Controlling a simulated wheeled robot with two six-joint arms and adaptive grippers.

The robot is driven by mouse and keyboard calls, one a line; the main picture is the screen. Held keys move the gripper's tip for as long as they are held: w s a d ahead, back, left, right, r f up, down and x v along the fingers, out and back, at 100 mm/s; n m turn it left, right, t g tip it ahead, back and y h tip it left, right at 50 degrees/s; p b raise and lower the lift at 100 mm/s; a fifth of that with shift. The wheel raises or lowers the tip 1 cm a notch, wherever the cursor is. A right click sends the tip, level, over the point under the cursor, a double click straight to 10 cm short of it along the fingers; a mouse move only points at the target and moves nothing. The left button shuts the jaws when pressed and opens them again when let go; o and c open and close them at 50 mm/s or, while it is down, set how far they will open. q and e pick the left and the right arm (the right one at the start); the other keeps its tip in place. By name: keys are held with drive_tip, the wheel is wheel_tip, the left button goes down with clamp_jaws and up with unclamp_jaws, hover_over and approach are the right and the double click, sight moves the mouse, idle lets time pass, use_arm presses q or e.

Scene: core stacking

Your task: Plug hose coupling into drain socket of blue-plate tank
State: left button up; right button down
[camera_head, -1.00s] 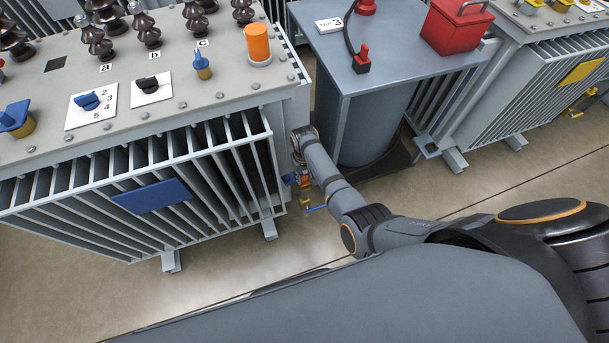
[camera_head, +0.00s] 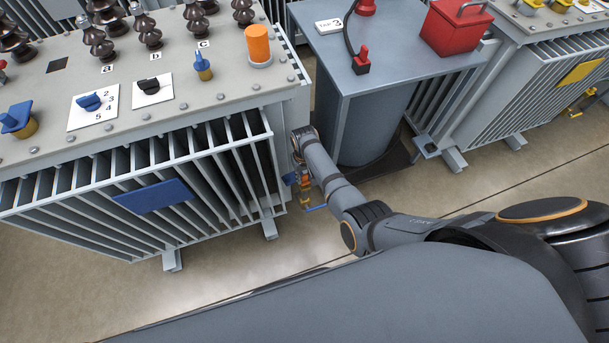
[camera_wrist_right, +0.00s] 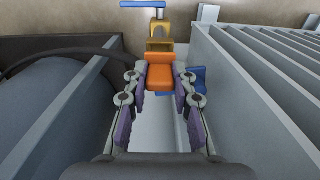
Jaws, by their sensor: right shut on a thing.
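The blue-plate tank (camera_head: 190,225) is the finned grey one at left, with a blue plate (camera_head: 152,196) on its front. Its brass drain socket (camera_wrist_right: 158,30) has a blue lever (camera_wrist_right: 142,4) and shows at the top of the right wrist view. My right gripper (camera_wrist_right: 161,80) is shut on the orange hose coupling (camera_wrist_right: 160,72), between its fingertips. The coupling's far end lines up with the brass socket and appears to meet it; I cannot tell how deep it sits. In the head view my right arm partly hides this spot. My left gripper is not in view.
A grey tank with a flat top (camera_head: 390,55) and a red box (camera_head: 456,25) stands close to the right of my gripper. A yellow-plate tank (camera_head: 535,95) is farther right. A dark curved hose (camera_wrist_right: 70,52) shows at left in the wrist view.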

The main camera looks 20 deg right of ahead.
sight(305, 175)
drive_tip(key=shift+f+b, duration=1.1)
drive_tip(key=shift+f, duration=0.3)
drive_tip(key=c, duration=1)
unclamp_jaws()
wheel_tip(305, 175, up, 12)
drive_tip(key=shift+r, duration=0.1)
